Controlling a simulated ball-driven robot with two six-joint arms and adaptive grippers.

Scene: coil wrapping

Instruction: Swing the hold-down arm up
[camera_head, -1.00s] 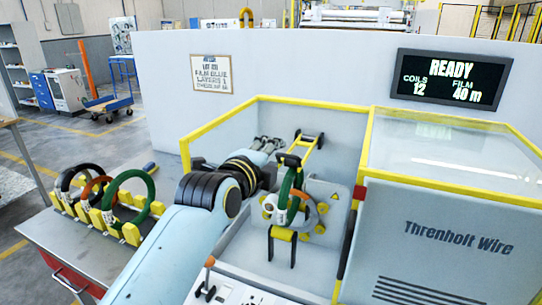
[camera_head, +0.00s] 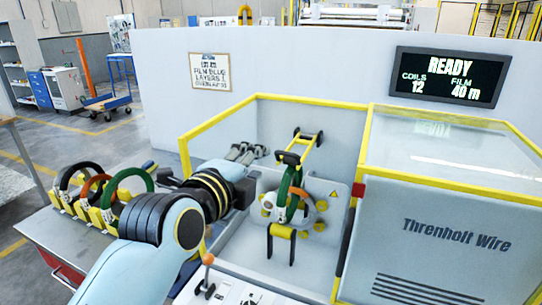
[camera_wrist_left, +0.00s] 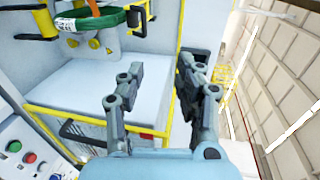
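The yellow hold-down arm, as I take it, with black cross-bars (camera_head: 311,149), slants from the machine's back wall to the top of a green coil (camera_head: 285,187). The green coil stands upright in the grey ring (camera_head: 316,207) of the wrapping machine. It also shows at the top left of the left wrist view (camera_wrist_left: 88,20). My left gripper (camera_head: 246,152) is in the bay, left of the hold-down arm and apart from it. In the left wrist view its fingers (camera_wrist_left: 158,78) are spread with nothing between them. My right gripper is not in view.
A yellow rack (camera_head: 95,212) with several coils stands on the table at left. A yellow-edged clear cover (camera_head: 455,145) closes the machine's right side. A yellow bar on black legs (camera_head: 282,231) stands before the ring. The display (camera_head: 451,77) reads READY.

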